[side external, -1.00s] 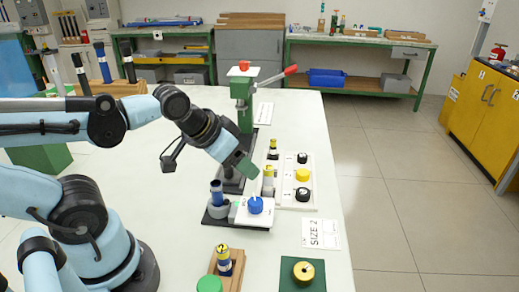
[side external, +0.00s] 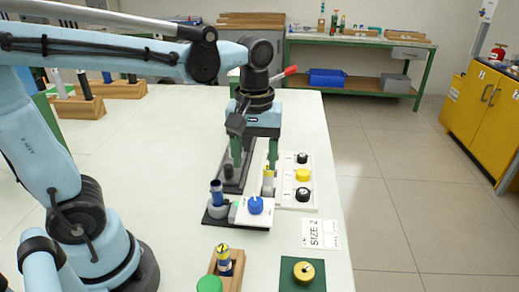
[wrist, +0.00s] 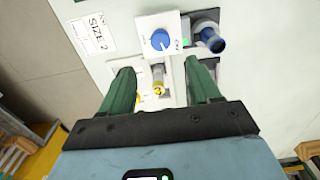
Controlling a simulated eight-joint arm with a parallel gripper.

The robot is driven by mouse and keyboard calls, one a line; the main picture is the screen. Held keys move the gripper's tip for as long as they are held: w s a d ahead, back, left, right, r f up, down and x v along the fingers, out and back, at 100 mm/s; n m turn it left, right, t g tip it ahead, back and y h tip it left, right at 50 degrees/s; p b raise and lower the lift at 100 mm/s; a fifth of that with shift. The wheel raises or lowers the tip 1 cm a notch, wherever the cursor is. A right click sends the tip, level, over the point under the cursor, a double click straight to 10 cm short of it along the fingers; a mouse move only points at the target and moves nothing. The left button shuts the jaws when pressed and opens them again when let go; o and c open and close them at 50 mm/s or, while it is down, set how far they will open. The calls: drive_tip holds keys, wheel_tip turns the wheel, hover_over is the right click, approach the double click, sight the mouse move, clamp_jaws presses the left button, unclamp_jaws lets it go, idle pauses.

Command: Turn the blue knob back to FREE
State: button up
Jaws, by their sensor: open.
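The blue knob (side external: 255,205) sits on a white plate (side external: 243,217) on a dark base near the table's right side. It also shows in the wrist view (wrist: 160,40), with a white pointer line on it; I cannot read the plate's lettering. My gripper (side external: 255,165) points down behind the knob, apart from it. In the wrist view my gripper (wrist: 160,75) is open, its two green fingers either side of a yellow-ended rod (wrist: 158,86); I see no contact with the rod.
A blue-topped rod (side external: 216,192) stands in a grey holder just left of the knob. A panel with black and yellow knobs (side external: 303,175) lies to the right behind. A SIZE 2 card (side external: 321,234) lies in front right. The table's left middle is clear.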

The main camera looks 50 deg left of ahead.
sight(256, 202)
wheel_tip(256, 202, down, 12)
drive_tip(key=shift+r, duration=0.2)
idle(0.4)
drive_tip(key=c, duration=1)
drive_tip(key=shift+c, duration=0.2)
